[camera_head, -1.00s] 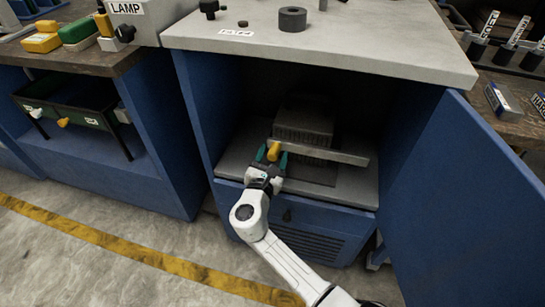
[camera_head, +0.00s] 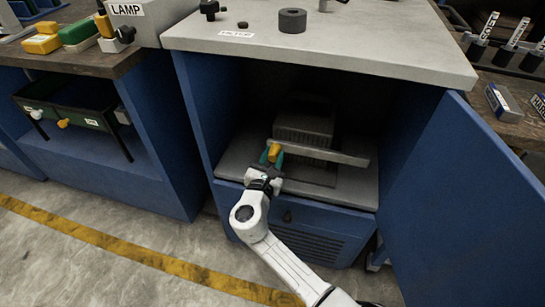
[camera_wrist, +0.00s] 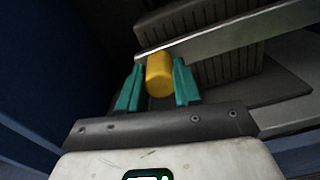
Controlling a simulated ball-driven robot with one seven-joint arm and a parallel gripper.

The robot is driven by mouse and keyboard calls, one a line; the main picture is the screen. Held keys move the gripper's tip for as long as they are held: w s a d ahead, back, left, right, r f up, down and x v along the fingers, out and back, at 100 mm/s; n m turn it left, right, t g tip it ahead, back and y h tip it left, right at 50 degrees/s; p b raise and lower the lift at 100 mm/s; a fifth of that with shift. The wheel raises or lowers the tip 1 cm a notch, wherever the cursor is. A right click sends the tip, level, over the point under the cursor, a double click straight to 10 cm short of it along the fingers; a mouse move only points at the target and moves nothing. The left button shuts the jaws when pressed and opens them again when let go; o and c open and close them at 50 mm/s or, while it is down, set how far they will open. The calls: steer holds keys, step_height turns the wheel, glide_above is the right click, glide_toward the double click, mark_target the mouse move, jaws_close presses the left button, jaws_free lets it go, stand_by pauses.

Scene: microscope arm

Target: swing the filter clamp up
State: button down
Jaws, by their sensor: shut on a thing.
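The filter clamp is a flat grey bar (camera_head: 325,153) lying across the front of a ribbed grey block (camera_head: 304,122) inside the open blue cabinet. A yellow knob (camera_head: 274,152) sits at the bar's left end. My gripper (camera_head: 270,158) reaches in from the front, with its teal fingers on either side of the knob, shut on it. In the wrist view the yellow knob (camera_wrist: 159,75) stands between the two teal fingers, and the bar (camera_wrist: 235,35) runs up to the right behind it. The bar's right end has no visible support in the dark interior.
The cabinet's blue door (camera_head: 455,190) stands open on the right. The grey worktop (camera_head: 350,40) overhangs the opening, with a dark ring (camera_head: 292,20) on it. A blue drawer front (camera_head: 300,220) is below the cabinet shelf. The floor in front is clear.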

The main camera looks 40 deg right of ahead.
steer(key=shift+r, duration=0.1)
steer(key=shift+r+p, duration=0.4)
steer(key=shift+r, duration=0.15)
steer(key=r+m+p, duration=0.1)
steer(key=r, duration=0.1)
steer(key=r+m+p, duration=0.1)
steer(key=r+p, duration=0.1)
steer(key=r, duration=0.1)
steer(key=s+r+m+p, duration=0.1)
steer(key=r, duration=0.2)
steer(key=shift+s+d+m, duration=0.1)
steer(key=shift+d+m, duration=0.3)
steer(key=s+d+r+m+p, duration=0.3)
steer(key=s+d+r+m, duration=0.2)
steer(key=s+r, duration=0.3)
steer(key=s+d+r+m+p, duration=0.3)
steer(key=s+d+r+m, duration=0.3)
steer(key=s+r+m, duration=0.1)
steer(key=shift+s+d+r+m, duration=0.15)
steer(key=shift+s+r+m, duration=0.25)
steer(key=shift+s, duration=0.65)
steer(key=shift+r, duration=0.1)
steer(key=c, duration=0.8)
jaws_free()
